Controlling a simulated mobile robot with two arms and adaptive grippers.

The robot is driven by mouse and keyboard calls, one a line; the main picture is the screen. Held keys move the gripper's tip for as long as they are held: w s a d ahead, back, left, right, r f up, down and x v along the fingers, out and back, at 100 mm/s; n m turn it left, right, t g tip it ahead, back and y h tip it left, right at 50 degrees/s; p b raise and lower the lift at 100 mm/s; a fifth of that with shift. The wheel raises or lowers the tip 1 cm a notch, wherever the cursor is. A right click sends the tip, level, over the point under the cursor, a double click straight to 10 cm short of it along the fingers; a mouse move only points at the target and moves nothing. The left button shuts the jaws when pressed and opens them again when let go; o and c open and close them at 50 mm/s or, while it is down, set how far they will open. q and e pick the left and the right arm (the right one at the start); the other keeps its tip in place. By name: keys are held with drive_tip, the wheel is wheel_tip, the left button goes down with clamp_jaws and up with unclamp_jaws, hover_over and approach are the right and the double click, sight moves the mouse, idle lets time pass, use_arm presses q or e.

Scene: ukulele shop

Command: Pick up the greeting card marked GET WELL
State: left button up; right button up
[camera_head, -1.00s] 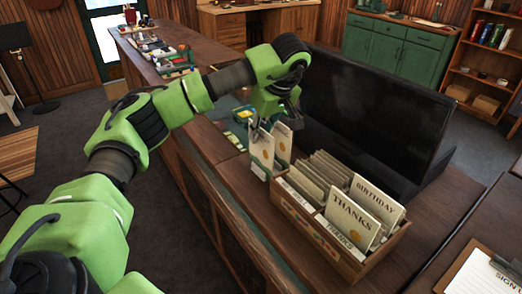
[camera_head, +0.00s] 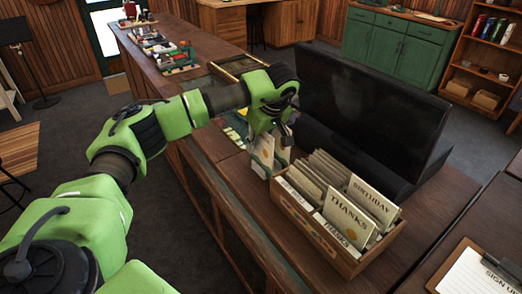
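The wooden card box (camera_head: 302,217) stands on the counter with several cards in it. Its front cards read THANKS (camera_head: 348,215) and BIRTHDAY (camera_head: 372,203). No GET WELL lettering is legible. My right gripper is not in view.
A large black monitor-like panel (camera_head: 365,110) stands right behind the cards. A clipboard (camera_head: 475,272) lies at the lower right. Small colourful goods (camera_head: 165,48) and a wooden-framed tray (camera_head: 238,68) lie farther along the counter. Bare counter lies in front of the box.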

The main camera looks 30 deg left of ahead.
use_arm(q)
drive_tip(key=shift+f, duration=0.25)
idle(0.3)
clamp_jaws()
